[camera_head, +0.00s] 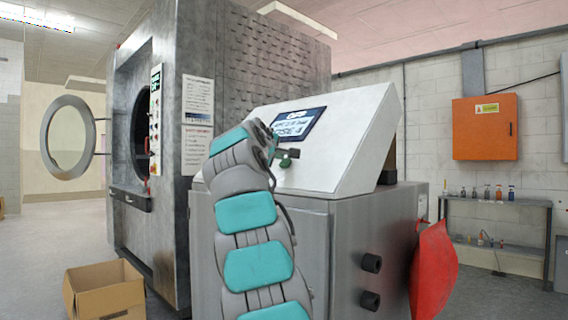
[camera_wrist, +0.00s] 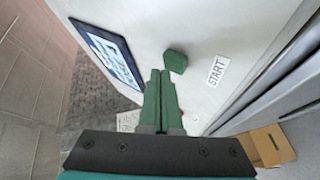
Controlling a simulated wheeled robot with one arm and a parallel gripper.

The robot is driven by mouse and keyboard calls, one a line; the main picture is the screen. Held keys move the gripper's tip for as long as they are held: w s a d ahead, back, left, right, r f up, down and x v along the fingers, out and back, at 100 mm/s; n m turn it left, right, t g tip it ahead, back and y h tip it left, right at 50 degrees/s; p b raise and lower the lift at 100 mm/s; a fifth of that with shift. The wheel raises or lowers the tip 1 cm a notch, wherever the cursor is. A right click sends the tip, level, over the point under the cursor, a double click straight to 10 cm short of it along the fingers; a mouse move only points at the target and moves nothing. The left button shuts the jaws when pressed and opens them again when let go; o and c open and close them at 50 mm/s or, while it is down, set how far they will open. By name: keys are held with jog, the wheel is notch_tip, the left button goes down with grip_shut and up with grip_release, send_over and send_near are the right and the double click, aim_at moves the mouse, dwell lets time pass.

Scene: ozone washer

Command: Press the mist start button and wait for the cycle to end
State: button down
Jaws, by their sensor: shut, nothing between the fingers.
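The green mist start button (camera_wrist: 175,60) stands out from the pale sloped face of the console (camera_head: 345,135), with a white START label (camera_wrist: 216,71) beside it. My gripper (camera_wrist: 160,74) is shut, its two green fingers side by side with nothing between them. In the wrist view its fingertips are just beside the button; I cannot tell whether they touch it. In the head view my arm partly covers the console, and small green parts show at its end. The console screen (camera_head: 299,124) is lit and reads OFF at the top; the lower text is partly hidden.
The large grey washer (camera_head: 250,75) stands behind, with its round glass door (camera_head: 68,138) swung open at left. An open cardboard box (camera_head: 105,292) is on the floor. A red item (camera_head: 432,272) hangs at the console's right side. A bottle shelf (camera_head: 495,202) stands farther right.

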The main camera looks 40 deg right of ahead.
jog(key=shift+w+d+f, duration=0.1)
jog(key=shift+d+f, duration=0.4)
dwell(1.2)
jog(key=shift+a+r, duration=0.1)
jog(key=shift+r, duration=0.05)
jog(key=shift+a+r+p, duration=0.4)
jog(key=shift+a+r, duration=0.15)
jog(key=a+r+p, duration=0.2)
jog(key=a+r, duration=0.1)
jog(key=shift+s+a+r+p, duration=0.2)
jog(key=shift+a+r+p, duration=0.1)
jog(key=shift+p, duration=0.1)
dwell(0.9)
